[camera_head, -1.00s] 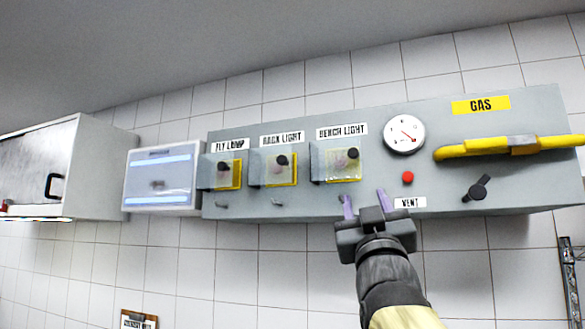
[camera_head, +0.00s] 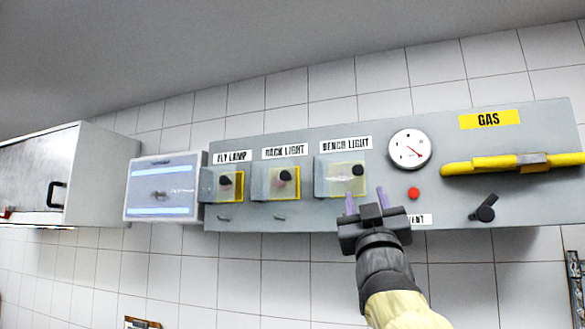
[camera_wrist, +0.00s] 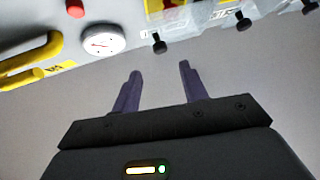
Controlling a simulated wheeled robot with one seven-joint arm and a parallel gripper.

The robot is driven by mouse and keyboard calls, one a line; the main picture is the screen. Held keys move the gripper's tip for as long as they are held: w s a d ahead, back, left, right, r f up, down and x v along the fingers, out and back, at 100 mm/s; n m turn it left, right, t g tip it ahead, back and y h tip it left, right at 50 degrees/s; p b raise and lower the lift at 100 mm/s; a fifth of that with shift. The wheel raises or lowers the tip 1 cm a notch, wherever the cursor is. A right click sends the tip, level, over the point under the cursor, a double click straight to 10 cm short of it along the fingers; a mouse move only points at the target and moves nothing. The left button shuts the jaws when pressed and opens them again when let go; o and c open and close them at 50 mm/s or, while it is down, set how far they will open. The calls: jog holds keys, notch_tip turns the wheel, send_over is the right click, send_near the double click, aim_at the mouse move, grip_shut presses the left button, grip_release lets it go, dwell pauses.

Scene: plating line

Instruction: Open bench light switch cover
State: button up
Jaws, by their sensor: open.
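The bench light switch cover (camera_head: 330,180) is a clear box with a black knob (camera_head: 358,170) at its upper right. It stands out from the grey panel under the BENCH LIGHT label (camera_head: 346,145) and looks shut. My gripper (camera_head: 366,198) is open and empty, its two purple fingers pointing up just below and right of the cover. In the wrist view, the open fingers (camera_wrist: 160,76) lie apart from the bench light knob (camera_wrist: 159,43), which shows just beyond the fingertips. I cannot tell the exact depth between them.
Similar clear covers for back light (camera_head: 273,184) and fly lamp (camera_head: 217,186) stand to the left. A gauge (camera_head: 408,149), red button (camera_head: 414,194) and yellow gas pipe (camera_head: 500,165) are to the right. Free air lies below the panel.

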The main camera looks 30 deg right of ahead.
aim_at(359, 172)
jog(key=p+x, duration=0.7)
jog(key=x, duration=0.2)
jog(key=shift+w+r, duration=0.15)
jog(key=shift+r, duration=0.2)
jog(key=shift+w+d+r+p, duration=0.3)
jog(key=shift+w+d+p, duration=0.1)
jog(key=shift+p, duration=0.1)
jog(key=shift+a, duration=0.1)
grip_shut()
jog(key=shift+s, duration=0.1)
